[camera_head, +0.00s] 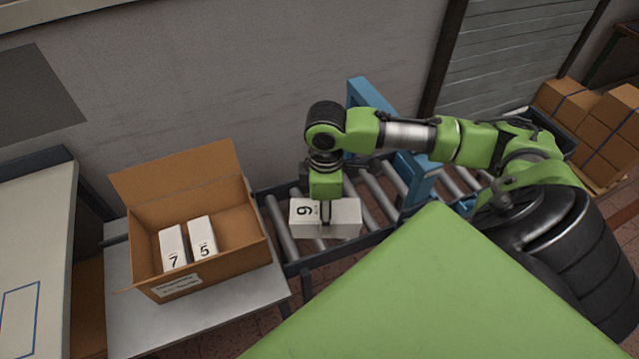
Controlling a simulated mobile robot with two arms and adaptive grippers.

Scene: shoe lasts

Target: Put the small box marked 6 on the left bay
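A small white box (345,217) lies on the roller conveyor. Its label has a sideways digit that can be read as 6 or 9. My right gripper (325,212) comes down over the middle of this box from above, with a dark finger against or just in front of it. The far finger is hidden, so I cannot tell whether it is closed on the box. A white table at the left (45,235) bears a blue outlined rectangle, partly cut off by the frame; whether this is the left bay is not clear. My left gripper is not in view.
An open cardboard carton (235,250) on a grey stand (125,325) holds white boxes marked 7 (173,245) and 5 (203,237), between the white table and the conveyor (285,228). A blue frame (370,95) stands over the rollers. Stacked cartons (600,125) are at far right.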

